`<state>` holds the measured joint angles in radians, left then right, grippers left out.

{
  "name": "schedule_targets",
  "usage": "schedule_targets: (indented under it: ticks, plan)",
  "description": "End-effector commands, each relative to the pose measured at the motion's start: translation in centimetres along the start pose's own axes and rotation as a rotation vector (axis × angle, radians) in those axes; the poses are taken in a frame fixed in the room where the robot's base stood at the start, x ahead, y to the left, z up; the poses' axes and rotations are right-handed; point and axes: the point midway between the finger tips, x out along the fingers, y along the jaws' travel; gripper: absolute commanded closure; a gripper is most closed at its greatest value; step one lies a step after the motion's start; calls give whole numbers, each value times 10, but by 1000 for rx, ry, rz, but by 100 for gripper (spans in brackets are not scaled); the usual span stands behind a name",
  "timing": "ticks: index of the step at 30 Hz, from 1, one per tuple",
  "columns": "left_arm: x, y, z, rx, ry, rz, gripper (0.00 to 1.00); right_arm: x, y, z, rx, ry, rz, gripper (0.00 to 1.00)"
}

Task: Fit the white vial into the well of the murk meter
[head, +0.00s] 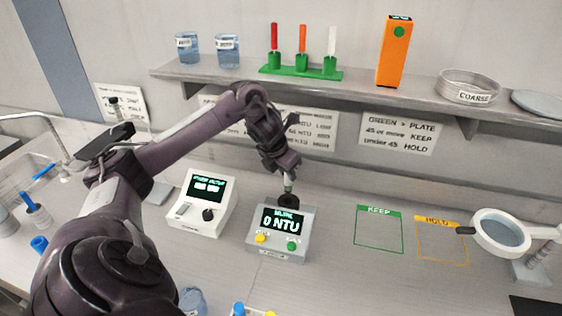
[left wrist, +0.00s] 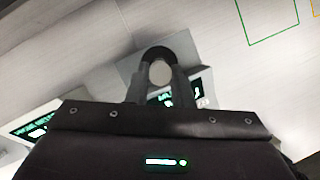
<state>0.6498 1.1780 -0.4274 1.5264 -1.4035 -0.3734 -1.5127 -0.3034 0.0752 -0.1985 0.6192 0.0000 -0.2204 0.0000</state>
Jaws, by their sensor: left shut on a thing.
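The murk meter (head: 281,244) is a grey box on the bench with a screen reading 0 NTU. Its dark round well (head: 288,201) is at the back of its top. My left gripper (head: 287,178) is shut on a pale vial (head: 288,187), held upright over the well. In the left wrist view, the vial's round pale top (left wrist: 161,73) shows between the fingers, inside the dark ring of the well (left wrist: 158,52). The vial's lower end meets the well's opening; I cannot tell how deep it sits. My right gripper is out of view.
A white device (head: 201,203) stands left of the meter. A green rack (head: 300,72) with red, orange and white tubes stands on the shelf above. Right of the meter are the flat KEEP (head: 379,230) and HOLD (head: 442,242) outlines and a magnifier (head: 502,232).

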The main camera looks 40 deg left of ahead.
Motion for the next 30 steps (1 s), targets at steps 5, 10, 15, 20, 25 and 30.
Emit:
schedule_targets:
  ticks: [5, 10, 15, 20, 25, 30]
  plan:
    - [29, 0, -14, -2, 6, 0, 100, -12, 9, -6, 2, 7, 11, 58]
    - [44, 0, -20, -1, 2, -1, 100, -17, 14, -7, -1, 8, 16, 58]
    - [66, 0, -29, -2, 4, -1, 100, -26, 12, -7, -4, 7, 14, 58]
    - [76, 1, -32, 0, 0, 2, 100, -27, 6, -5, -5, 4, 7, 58]
    - [76, 1, -32, 0, 0, 1, 100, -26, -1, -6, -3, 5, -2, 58]
    - [80, 1, -34, 1, 0, 2, 78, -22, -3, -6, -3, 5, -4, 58]
